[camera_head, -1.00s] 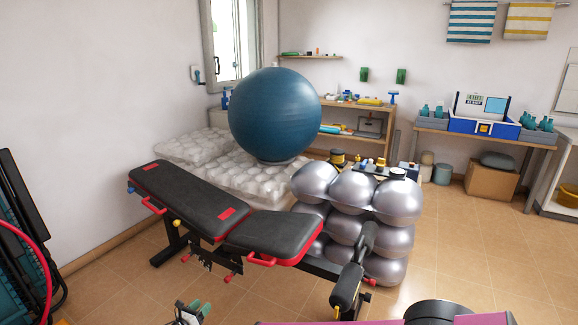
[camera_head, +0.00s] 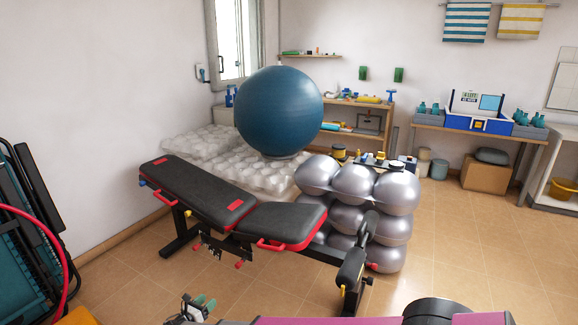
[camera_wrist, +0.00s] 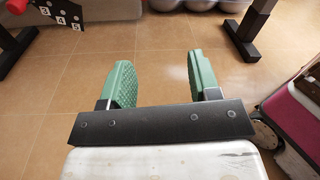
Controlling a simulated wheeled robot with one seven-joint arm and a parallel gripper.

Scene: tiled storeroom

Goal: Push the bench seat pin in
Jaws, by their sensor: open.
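The black padded bench (camera_head: 285,222) with red handles stands ahead of me, its backrest raised a little to the left. Under it is a black plate with numbered holes (camera_head: 212,246), also partly seen at the top left of the wrist view (camera_wrist: 62,14). A red knob (camera_head: 239,265) shows below the bench, and a yellow knob (camera_head: 187,213) shows on its frame. I cannot tell which part is the seat pin, or how far in it sits. My gripper (camera_wrist: 160,68) has green fingers, wide apart and empty, above the floor in front of the bench.
Silver balls (camera_head: 385,195) are stacked right behind the bench, and a large blue ball (camera_head: 278,110) rests on clear wrapped padding. Folded teal chairs (camera_head: 25,235) stand at the left edge. Tiled floor (camera_head: 480,250) is open at right.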

